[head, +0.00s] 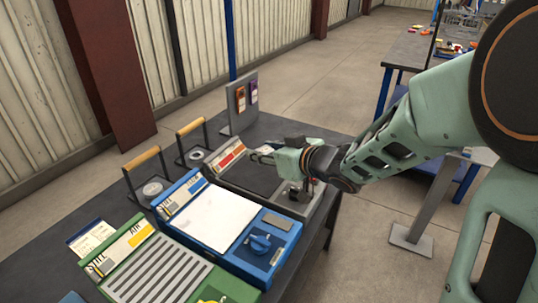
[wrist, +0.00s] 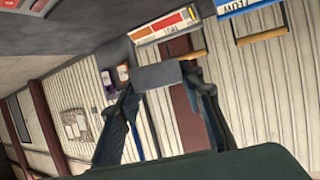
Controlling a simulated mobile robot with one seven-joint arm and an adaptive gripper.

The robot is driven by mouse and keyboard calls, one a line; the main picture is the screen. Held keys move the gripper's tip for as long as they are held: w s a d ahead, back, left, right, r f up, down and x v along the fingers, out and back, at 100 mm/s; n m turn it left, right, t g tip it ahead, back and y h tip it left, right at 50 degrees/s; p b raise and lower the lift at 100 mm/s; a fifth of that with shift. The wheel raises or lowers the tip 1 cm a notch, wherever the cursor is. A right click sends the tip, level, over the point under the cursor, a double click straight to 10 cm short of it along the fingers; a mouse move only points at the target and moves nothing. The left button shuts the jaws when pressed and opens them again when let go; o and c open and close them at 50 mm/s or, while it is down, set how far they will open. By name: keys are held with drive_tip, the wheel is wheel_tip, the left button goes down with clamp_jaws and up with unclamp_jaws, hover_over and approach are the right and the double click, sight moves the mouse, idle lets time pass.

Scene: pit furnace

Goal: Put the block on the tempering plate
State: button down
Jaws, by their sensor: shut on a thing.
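A grey block (wrist: 158,77) is between the fingertips of my gripper (wrist: 160,80) in the wrist view, and the gripper is shut on it. In the head view my gripper (head: 263,154) is over the dark-topped station with a red label (head: 228,156), at the back right of the bench row. I cannot tell whether the block touches that station. A blue station with a pale flat plate (head: 212,216) stands in front of it, and a green station with a slatted top (head: 160,275) is nearest. Which one is the tempering plate I cannot read.
Two wood-handled holders (head: 145,175) (head: 192,140) stand along the bench's left side. An upright grey panel (head: 242,102) with two small coloured items stands at the back. A blue knob (head: 261,243) sticks up on the blue station.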

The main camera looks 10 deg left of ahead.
drive_tip(key=b, duration=0.3)
hover_over(258, 171)
wheel_tip(258, 171, down, 7)
drive_tip(key=shift+s+r, duration=0.1)
drive_tip(key=shift+r, duration=0.1)
drive_tip(key=shift+w+f+b, duration=0.2)
drive_tip(key=shift+f+b, duration=0.55)
drive_tip(key=shift+f, duration=0.95)
drive_tip(key=shift+f, duration=0.1)
drive_tip(key=c, duration=1.8)
unclamp_jaws()
drive_tip(key=shift+f, duration=0.2)
drive_tip(key=o, duration=0.5)
drive_tip(key=shift+r, duration=0.1)
drive_tip(key=shift+r, duration=0.2)
drive_tip(key=p+v, duration=0.3)
drive_tip(key=v, duration=0.9)
